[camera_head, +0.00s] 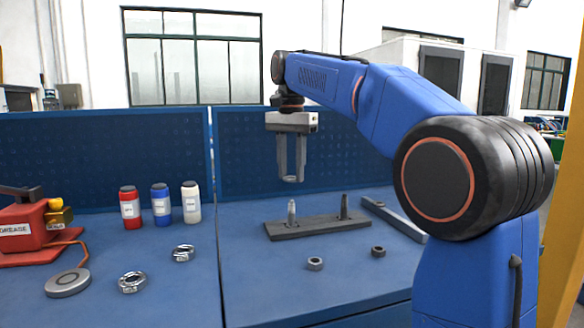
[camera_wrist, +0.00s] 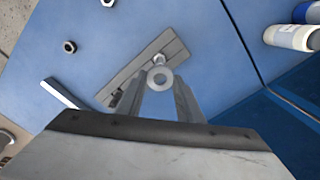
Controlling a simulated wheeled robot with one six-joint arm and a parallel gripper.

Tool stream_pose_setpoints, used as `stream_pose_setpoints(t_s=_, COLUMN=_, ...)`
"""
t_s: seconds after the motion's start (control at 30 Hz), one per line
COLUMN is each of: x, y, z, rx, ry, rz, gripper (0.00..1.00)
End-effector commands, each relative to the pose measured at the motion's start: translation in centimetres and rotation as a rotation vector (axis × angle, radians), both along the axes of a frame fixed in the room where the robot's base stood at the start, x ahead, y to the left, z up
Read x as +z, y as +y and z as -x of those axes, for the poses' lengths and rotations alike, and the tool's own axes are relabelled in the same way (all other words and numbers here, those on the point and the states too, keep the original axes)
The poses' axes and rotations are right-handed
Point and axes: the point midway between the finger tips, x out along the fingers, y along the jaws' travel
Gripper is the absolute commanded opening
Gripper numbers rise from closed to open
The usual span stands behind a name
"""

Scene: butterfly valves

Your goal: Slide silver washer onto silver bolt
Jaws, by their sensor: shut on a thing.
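My gripper (camera_head: 291,172) points down over the bench and is shut on the silver washer (camera_head: 291,179), which sits between the fingertips. In the wrist view, the washer (camera_wrist: 149,80) shows as a flat ring with an open hole, held by my gripper (camera_wrist: 160,92). The silver bolt (camera_head: 291,213) stands upright on a dark base plate (camera_head: 330,229), below the washer with a gap between them. In the wrist view the silver bolt (camera_wrist: 159,60) shows just past the washer's upper edge, partly hidden. A darker bolt (camera_head: 344,208) stands at the plate's right part.
Two loose nuts, one silver (camera_head: 315,264) and one dark (camera_head: 378,252), lie in front of the plate. A grey bar (camera_head: 396,220) lies to the right. Red, blue and white bottles (camera_head: 160,205) stand at left.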

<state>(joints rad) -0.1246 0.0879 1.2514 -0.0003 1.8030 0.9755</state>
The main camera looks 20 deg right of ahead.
Motion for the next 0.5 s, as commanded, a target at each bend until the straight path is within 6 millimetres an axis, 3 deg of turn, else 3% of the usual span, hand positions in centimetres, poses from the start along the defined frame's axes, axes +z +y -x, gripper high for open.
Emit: stream_pose_setpoints(t_s=0.5, x=-3.8, y=0.0, z=0.0, rx=0.0, ry=0.0, rz=0.0, gripper=0.1)
